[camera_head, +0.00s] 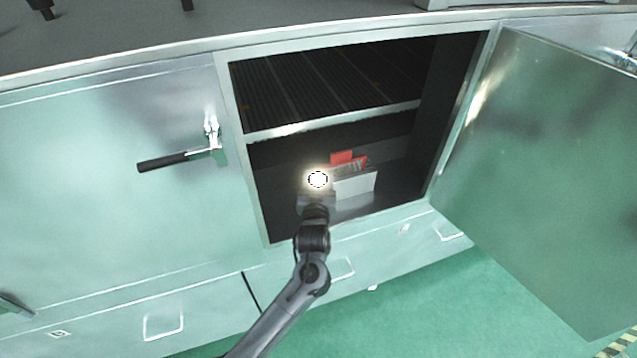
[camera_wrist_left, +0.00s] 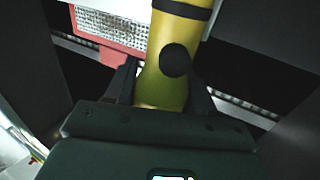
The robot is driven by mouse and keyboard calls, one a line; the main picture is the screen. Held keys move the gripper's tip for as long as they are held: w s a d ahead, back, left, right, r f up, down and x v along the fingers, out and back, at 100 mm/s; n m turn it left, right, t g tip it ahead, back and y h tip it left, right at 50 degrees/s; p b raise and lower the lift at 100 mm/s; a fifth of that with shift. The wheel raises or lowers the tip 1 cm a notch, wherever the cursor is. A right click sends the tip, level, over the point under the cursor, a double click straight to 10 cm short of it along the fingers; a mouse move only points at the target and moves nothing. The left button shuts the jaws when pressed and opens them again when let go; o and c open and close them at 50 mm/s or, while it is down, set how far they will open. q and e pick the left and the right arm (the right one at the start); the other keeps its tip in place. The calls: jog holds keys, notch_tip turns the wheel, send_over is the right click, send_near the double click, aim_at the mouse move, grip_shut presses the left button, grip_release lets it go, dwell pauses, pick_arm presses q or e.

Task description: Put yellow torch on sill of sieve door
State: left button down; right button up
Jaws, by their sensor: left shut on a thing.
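My left gripper (camera_head: 315,200) reaches into the lower part of the open cabinet, over the sill (camera_head: 385,215). In the left wrist view, the gripper (camera_wrist_left: 162,85) is shut on the yellow torch (camera_wrist_left: 178,35), with a finger on each side of it. The torch has a black band and a round black spot. In the head view only its bright, lit end (camera_head: 317,179) shows clearly, facing up towards the camera; the yellow body is hidden. The sieve door (camera_head: 540,170) stands wide open to the right. My right gripper is not in view.
A white box (camera_head: 355,184) with red parts (camera_head: 341,157) sits inside, just right of the torch. A shelf edge (camera_head: 335,122) crosses the opening above. A closed door with a black handle (camera_head: 165,162) is left of the opening. Green floor (camera_head: 440,310) lies below.

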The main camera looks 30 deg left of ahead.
pick_arm(q)
jog(key=shift+c, duration=2)
grip_release()
jog(key=shift+s+r, duration=0.1)
jog(key=p+v, duration=0.2)
jog(key=v, duration=1)
jog(key=s+d+f+m+g+h, duration=0.2)
jog(key=s+f+m+g+h, duration=0.2)
jog(key=s+f+g+h, duration=0.45)
jog(key=s+f+m+g, duration=0.1)
jog(key=s+g, duration=0.1)
jog(key=s, duration=0.8)
jog(key=s+a+f+m+g, duration=0.1)
jog(key=s+f+m+g, duration=0.1)
jog(key=s, duration=0.8)
jog(key=shift+s+f+y, duration=0.25)
jog(key=shift+f+y, duration=0.05)
jog(key=shift+y, duration=0.05)
